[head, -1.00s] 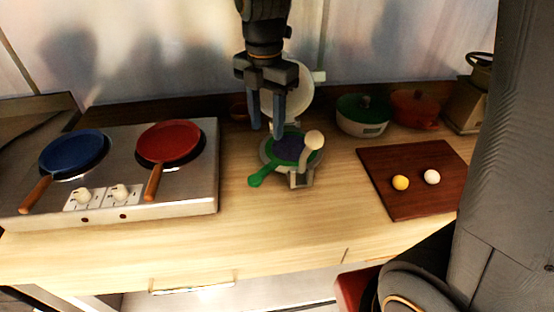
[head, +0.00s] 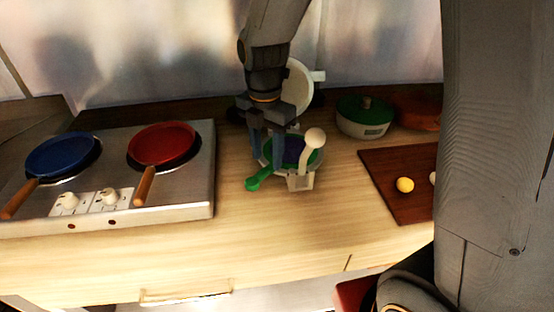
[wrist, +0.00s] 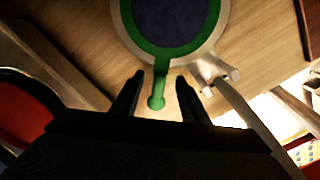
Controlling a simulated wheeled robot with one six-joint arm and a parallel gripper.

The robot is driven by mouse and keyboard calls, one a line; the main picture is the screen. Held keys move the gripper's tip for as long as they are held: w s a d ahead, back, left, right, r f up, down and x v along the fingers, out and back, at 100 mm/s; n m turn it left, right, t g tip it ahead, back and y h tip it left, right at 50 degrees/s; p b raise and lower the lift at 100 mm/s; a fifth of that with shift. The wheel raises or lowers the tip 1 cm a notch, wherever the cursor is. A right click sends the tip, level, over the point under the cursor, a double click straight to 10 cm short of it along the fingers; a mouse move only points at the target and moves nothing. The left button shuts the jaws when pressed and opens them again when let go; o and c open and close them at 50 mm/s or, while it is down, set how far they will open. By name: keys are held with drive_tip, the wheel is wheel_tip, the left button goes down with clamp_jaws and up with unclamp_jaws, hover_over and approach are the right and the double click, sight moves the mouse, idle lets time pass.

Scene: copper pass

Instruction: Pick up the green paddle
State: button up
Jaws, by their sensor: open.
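The green paddle (head: 258,179) has a round green-rimmed head with a dark purple face and a short handle. Its head lies on a pale round plate with a white-knobbed lever (head: 314,139). In the wrist view the handle of the paddle (wrist: 159,85) points toward me, its end between my fingertips. My gripper (head: 266,170) is open, fingers pointing down, one on each side of the handle in the wrist view. The fingers look apart from the handle, and part of the paddle's head is hidden behind them in the head view.
A steel stove (head: 190,196) with a blue pan (head: 62,156) and a red pan (head: 163,145) stands left. A brown board (head: 385,170) with a yellow ball (head: 405,185) is right. A green-lidded pot (head: 364,117) stands behind. The counter front is clear.

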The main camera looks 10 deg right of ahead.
drive_tip(key=shift+s+f, duration=0.1)
drive_tip(key=shift+f, duration=1.25)
clamp_jaws()
drive_tip(key=shift+r, duration=0.1)
